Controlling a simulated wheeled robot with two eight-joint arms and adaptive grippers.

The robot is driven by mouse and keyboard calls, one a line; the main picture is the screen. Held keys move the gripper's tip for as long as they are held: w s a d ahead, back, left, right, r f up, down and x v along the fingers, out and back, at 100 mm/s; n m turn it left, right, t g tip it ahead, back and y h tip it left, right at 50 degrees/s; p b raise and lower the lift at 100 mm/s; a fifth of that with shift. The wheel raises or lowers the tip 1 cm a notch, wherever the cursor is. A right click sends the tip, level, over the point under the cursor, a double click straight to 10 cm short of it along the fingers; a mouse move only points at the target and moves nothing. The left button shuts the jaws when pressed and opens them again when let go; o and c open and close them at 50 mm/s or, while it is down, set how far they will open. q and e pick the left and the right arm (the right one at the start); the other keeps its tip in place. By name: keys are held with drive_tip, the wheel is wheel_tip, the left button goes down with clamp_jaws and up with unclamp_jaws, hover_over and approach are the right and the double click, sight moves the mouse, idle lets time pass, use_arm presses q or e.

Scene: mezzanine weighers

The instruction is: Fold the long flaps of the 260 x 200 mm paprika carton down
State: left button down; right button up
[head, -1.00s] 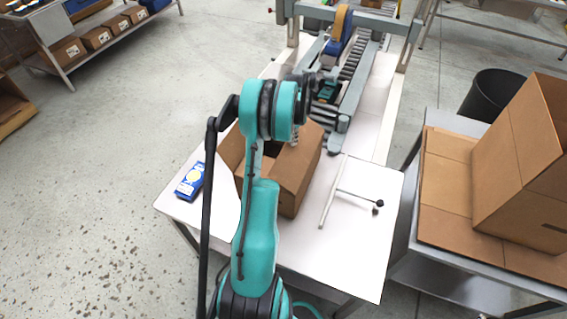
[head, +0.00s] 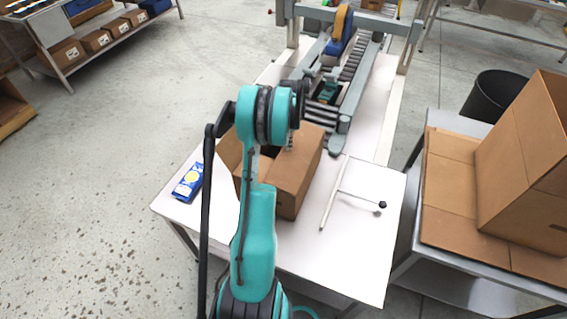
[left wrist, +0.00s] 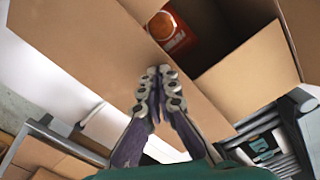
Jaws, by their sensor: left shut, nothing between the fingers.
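The open brown carton (head: 296,183) stands on the white table, partly hidden behind my left arm. In the left wrist view, a broad cardboard flap (left wrist: 85,45) spreads at the left and another flap (left wrist: 240,72) stands at the right of the dark opening. My right gripper is out of view.
A blue box (head: 188,181) lies left of the carton. A white T-shaped tool with a black knob (head: 334,198) lies to its right. A roller conveyor (head: 355,72) runs behind. Another large open carton (head: 520,160) stands on a side table at right.

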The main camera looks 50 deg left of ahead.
use_arm(q)
drive_tip(key=shift+f, duration=0.1)
drive_tip(key=shift+f+b, duration=0.6)
drive_tip(key=shift+f, duration=0.05)
wheel_tip(320, 180, up, 9)
drive_tip(key=p, duration=0.5)
drive_tip(key=shift+r, duration=0.15)
